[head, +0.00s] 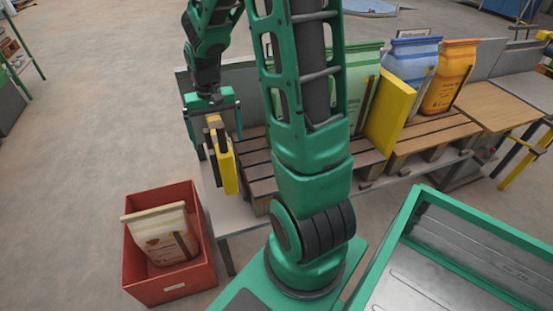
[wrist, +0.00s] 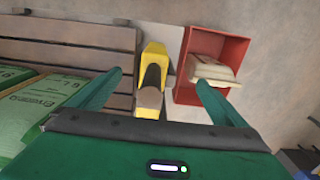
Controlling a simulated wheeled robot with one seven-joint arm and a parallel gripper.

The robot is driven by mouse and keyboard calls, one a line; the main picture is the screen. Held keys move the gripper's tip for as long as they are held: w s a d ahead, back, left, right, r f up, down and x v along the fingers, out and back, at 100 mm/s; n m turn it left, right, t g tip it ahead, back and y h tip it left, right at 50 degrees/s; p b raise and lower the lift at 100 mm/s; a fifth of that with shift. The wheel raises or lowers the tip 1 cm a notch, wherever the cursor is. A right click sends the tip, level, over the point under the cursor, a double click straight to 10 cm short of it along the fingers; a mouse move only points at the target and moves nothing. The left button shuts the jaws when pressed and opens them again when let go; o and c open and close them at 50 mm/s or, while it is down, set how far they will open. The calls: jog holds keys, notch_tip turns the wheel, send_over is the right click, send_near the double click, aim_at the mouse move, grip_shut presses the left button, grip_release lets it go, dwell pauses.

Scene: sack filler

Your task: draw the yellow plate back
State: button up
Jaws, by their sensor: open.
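A yellow plate (head: 223,160) stands upright at the near left end of the slatted bench, with a dark handle on its side. In the wrist view this yellow plate (wrist: 154,55) shows with a round tan-ended handle (wrist: 150,97). My gripper (head: 215,138) is open and points down over it. In the wrist view my gripper (wrist: 160,79) has one finger on each side of the handle, with gaps on both sides. I cannot tell how deep the fingers reach. A second, larger yellow plate (head: 390,112) stands between the green sack and the blue sack.
Green (head: 362,85), blue (head: 414,60) and orange (head: 448,75) sacks stand on the slatted bench (head: 428,138). A red crate (head: 168,290) holding a cream sack (head: 165,238) is on the floor at left. A green-rimmed metal tray (head: 440,245) is at right.

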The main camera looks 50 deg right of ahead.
jog(key=shift+s+d, duration=0.35)
jog(key=shift+d, duration=0.3)
jog(key=shift+r, duration=4.5)
jog(key=s+a+r, duration=0.1)
jog(key=s+a, duration=0.1)
jog(key=s, duration=2.1)
jog(key=shift+s+r, duration=0.25)
jog(key=shift+r, duration=0.15)
